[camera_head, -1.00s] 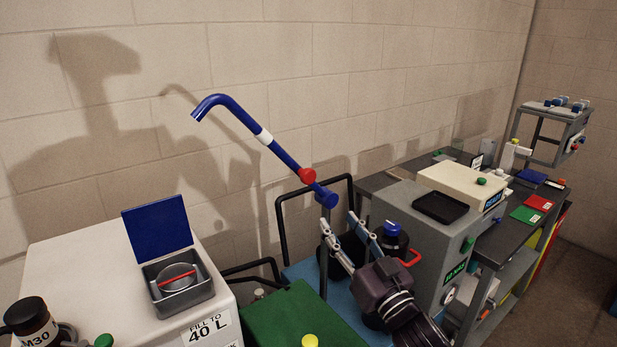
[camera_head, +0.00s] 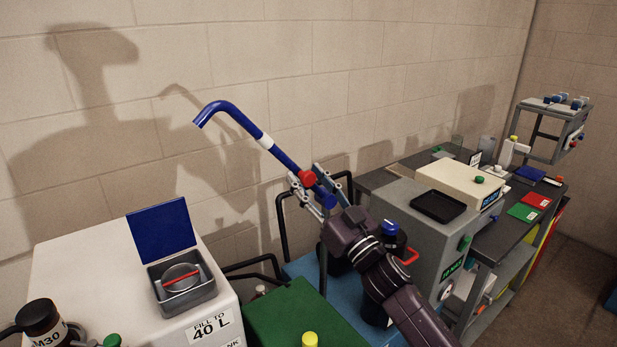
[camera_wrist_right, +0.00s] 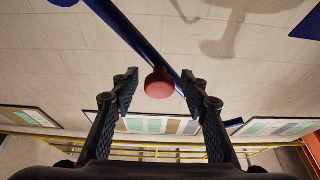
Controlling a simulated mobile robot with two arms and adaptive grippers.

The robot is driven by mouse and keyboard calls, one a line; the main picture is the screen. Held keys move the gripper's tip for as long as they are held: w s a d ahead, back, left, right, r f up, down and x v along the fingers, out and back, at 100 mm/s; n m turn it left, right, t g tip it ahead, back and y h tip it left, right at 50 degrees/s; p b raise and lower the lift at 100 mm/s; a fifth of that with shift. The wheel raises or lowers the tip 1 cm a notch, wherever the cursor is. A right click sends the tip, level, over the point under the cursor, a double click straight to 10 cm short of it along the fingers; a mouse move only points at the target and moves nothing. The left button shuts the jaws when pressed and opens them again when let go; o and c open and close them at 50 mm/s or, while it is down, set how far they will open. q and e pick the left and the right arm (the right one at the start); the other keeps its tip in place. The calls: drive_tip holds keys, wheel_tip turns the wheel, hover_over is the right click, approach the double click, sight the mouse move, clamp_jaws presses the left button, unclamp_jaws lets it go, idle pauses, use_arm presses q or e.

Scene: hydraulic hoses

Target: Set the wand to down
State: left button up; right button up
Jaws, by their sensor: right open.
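The wand is a blue tube (camera_head: 283,157) with a white band and a bent end. It slants up and left from its blue pivot, with its bent end over the white cabinet. A red knob (camera_head: 307,179) sits on its lower part; the knob also shows in the right wrist view (camera_wrist_right: 159,84). My right gripper (camera_head: 306,183) is open at the red knob. In the right wrist view its fingers (camera_wrist_right: 158,90) stand either side of the knob, with gaps showing. Contact cannot be told. My left gripper is not in view.
A white cabinet (camera_head: 75,265) with an open blue lid (camera_head: 161,230) over a grey filler box stands at left. A green box (camera_head: 275,318) is at the front. Black rails (camera_head: 283,225) stand behind the wand. A grey machine (camera_head: 412,225) stands at right.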

clamp_jaws()
idle(0.3)
drive_tip(key=shift+f, duration=0.1)
